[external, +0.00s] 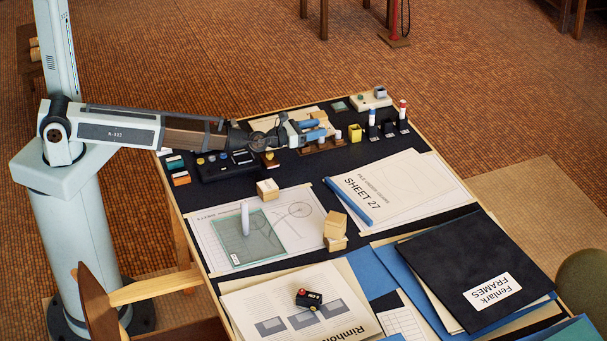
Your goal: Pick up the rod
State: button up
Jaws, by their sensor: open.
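A white rod (245,218) stands upright on a greenish translucent plate (268,241), which lies on a drawing sheet at the left of the board. A long blue bar (348,202) lies flat along the left edge of the sheet marked SHEET 27. My gripper (318,129), with blue fingers, is open above the far part of the board. It is well apart from the white rod and the blue bar, beyond both. Nothing shows between its fingers. Part of the row of small objects under it is hidden.
Wooden blocks (335,228) stand near the white rod, with another block (267,189) behind it. A black folder (460,265) and a small dark device (309,299) lie nearer.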

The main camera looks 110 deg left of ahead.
jog(key=x, duration=0.4)
jog(key=shift+w+a, duration=0.15)
jog(key=shift+c, duration=0.2)
grip_shut()
